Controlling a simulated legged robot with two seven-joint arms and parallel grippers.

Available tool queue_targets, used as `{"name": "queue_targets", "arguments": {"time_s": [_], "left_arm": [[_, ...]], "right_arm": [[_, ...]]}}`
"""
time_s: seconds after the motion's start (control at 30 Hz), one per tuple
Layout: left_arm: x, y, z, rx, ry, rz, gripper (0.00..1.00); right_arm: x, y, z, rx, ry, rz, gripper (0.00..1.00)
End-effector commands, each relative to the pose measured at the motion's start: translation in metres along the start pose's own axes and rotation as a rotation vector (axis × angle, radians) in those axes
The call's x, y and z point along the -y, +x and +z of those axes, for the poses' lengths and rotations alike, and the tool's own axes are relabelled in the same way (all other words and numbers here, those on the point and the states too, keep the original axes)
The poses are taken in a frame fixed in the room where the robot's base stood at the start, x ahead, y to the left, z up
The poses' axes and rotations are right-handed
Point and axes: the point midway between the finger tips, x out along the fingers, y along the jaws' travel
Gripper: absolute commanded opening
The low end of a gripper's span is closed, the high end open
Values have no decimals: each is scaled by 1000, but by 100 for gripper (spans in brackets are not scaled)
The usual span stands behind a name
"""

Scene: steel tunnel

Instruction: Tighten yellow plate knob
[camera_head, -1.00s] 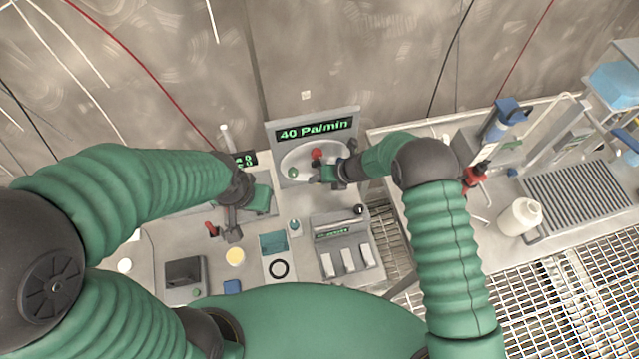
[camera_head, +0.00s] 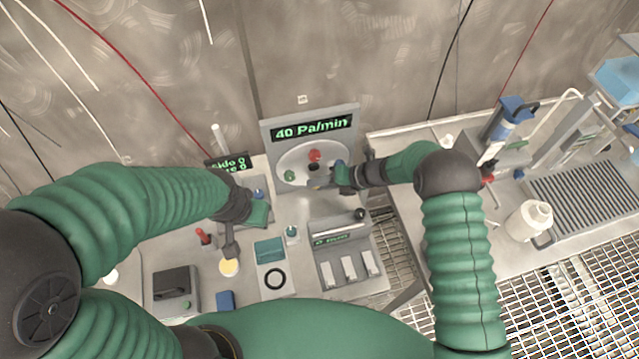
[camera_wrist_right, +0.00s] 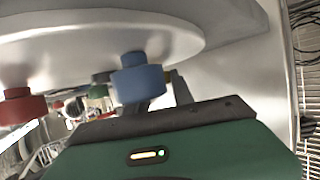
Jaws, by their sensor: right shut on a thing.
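A round pale plate (camera_head: 296,152) with knobs is on the upright panel under the "40 Pa/min" display. A red knob (camera_head: 314,155) and a green knob (camera_head: 289,175) show on it. My right gripper (camera_head: 322,183) is at the plate's lower right. In the right wrist view, a blue knob (camera_wrist_right: 140,78) hides part of my fingers. Most of that knob is hidden. My left gripper (camera_head: 230,250) hangs over the bench, its jaw opening unclear.
A yellow disc (camera_head: 229,267) and a black ring (camera_head: 275,279) lie on the bench below. A grey device with white keys (camera_head: 348,268) stands below the plate.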

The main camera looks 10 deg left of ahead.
Motion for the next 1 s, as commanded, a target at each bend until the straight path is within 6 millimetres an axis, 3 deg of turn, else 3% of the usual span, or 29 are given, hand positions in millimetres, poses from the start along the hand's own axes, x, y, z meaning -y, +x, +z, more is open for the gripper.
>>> {"name": "queue_targets", "arguments": {"time_s": [0.07, 0.1, 0.27, 0.53, 0.67, 0.77, 1.0], "left_arm": [[0, 0, 0, 0, 0, 0, 36], [0, 0, 0, 0, 0, 0, 36], [0, 0, 0, 0, 0, 0, 36], [0, 0, 0, 0, 0, 0, 36], [0, 2, 0, 0, 0, 0, 36], [0, 5, 1, 0, 0, 0, 36], [0, 14, 3, 0, 0, 0, 36]], "right_arm": [[2, -1, 0, 0, 2, -4, 0], [2, -1, 0, 0, 2, -4, 30], [2, -1, 0, 0, 2, -4, 50], [1, 0, 0, 0, 1, -3, 50], [2, -10, 1, 1, 1, -4, 50], [2, -29, 1, 3, 1, -3, 50], [3, -100, 1, 4, 0, -5, 50]]}}
